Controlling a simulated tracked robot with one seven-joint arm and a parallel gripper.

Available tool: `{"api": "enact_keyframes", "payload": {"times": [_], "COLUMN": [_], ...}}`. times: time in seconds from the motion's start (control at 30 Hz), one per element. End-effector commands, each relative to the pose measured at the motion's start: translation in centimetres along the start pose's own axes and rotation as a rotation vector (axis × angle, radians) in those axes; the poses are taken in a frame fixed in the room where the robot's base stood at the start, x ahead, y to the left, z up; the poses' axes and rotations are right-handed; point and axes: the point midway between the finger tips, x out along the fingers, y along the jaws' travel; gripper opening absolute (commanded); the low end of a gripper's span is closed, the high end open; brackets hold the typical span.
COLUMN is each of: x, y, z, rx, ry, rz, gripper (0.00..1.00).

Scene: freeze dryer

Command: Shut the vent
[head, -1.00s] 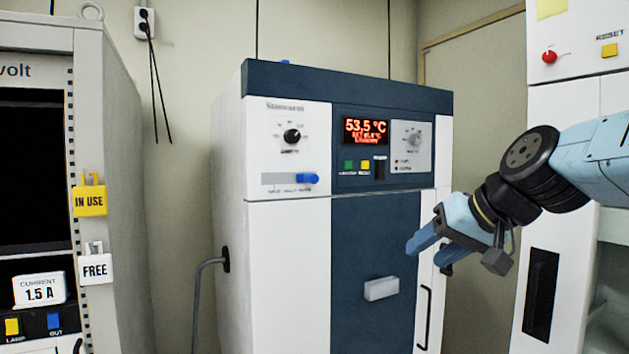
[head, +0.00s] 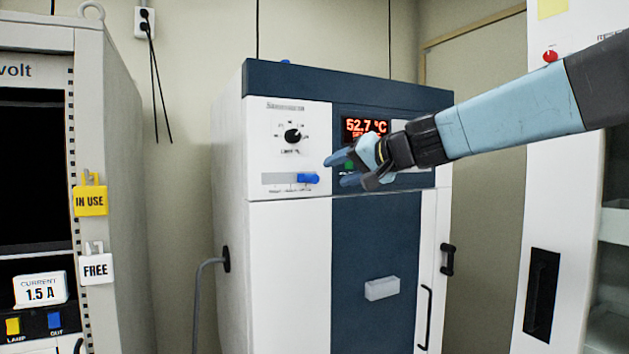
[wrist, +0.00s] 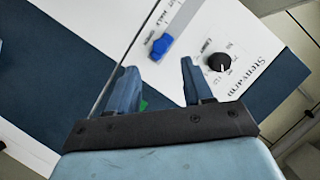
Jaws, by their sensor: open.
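The freeze dryer's white control panel (head: 262,155) carries a blue slider knob (head: 308,178) at the right end of a grey horizontal slot. The labels under the slot are too small to read, so I cannot tell which setting is the vent. My gripper (head: 337,170) is open and empty, just right of the knob in the head view, its fingers pointing left. In the wrist view the slider knob (wrist: 162,45) shows beyond and between the fingertips of my gripper (wrist: 158,66), apart from them. The slot runs away from the knob to the upper right there.
A black dial (head: 292,136) sits above the slot. A red display (head: 366,127) is behind my arm, which hides the right-hand dial and some buttons. A grey cabinet (head: 115,180) stands left and a white cabinet (head: 560,200) right. The space before the dryer's lower front is free.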

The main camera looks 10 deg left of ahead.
Motion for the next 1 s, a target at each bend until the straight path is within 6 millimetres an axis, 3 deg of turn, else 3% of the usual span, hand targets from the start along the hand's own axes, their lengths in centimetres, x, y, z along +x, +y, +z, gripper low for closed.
{"api": "enact_keyframes", "payload": {"times": [0.3, 0.5, 0.7, 1.0], "x": [5.5, 8.0, 9.1, 9.3], "y": [0.0, 0.1, 0.1, 0.1], "z": [0.1, 0.0, 0.0, 0.0], "rx": [-0.001, -0.001, -0.001, -0.001], "ry": [-0.003, -0.001, 0.000, 0.000], "rz": [0.001, 0.002, 0.001, 0.001], "gripper": [0.51, 0.51, 0.51, 0.51]}}
